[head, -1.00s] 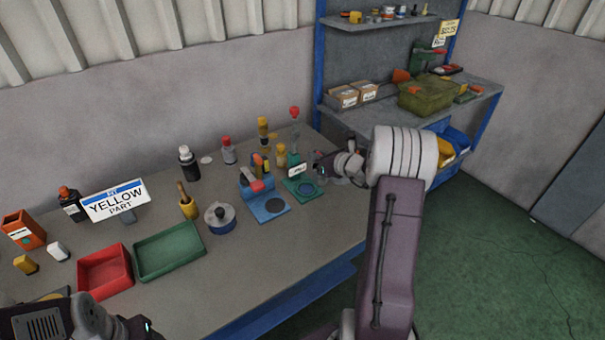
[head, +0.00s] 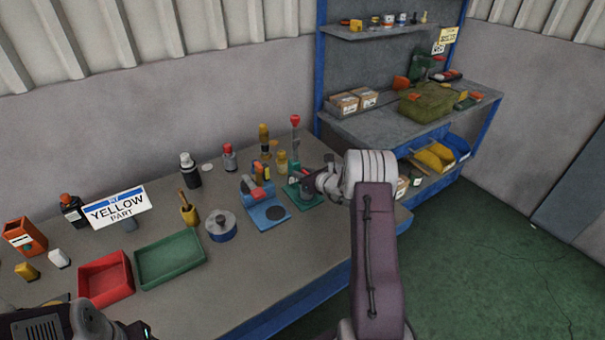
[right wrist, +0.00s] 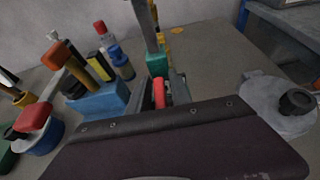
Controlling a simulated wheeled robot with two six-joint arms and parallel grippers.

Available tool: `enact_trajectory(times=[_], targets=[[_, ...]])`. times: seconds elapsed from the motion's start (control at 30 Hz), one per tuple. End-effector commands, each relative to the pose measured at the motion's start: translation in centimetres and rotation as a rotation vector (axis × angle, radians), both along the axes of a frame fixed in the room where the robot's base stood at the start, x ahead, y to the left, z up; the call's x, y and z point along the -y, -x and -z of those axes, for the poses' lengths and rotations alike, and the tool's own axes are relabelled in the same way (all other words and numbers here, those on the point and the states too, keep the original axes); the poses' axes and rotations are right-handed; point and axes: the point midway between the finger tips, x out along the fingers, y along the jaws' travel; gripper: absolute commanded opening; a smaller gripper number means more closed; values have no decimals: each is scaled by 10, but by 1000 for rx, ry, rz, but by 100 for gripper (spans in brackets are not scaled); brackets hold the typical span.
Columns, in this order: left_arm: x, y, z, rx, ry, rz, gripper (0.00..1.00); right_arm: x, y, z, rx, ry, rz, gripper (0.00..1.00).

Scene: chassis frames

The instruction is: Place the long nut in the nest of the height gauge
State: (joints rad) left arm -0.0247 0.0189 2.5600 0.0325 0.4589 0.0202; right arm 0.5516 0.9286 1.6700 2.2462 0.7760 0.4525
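The height gauge (head: 295,150) is a green stand with a tall upright and a red knob on top, at the right end of the bench. Its upright and green block also show in the right wrist view (right wrist: 156,62). My right gripper (head: 308,183) is low at the gauge's front and hides its base and nest. In the right wrist view, a red piece (right wrist: 159,94) stands between the fingers of this gripper (right wrist: 168,90). It may be the long nut, but I cannot tell whether the fingers grip it. My left gripper (head: 145,326) barely shows at bottom left.
Left of the gauge stands a blue fixture (head: 266,213) with a red handle. Several bottles stand behind it. A grey disc (right wrist: 272,112) with a black knob is close on the right.

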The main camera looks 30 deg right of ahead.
Motion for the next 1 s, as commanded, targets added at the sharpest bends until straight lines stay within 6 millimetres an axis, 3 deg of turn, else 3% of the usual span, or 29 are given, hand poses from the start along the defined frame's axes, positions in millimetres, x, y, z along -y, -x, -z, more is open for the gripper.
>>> enact_trajectory(times=[0.43,0.8,1.0], targets=[[0,0,2,0,0,0,62,2,9,-4,2,0,1,33],[0,0,11,0,0,0,62,8,88,-38,4,1,3,33],[0,0,12,0,0,0,62,9,109,-46,2,0,0,33]])
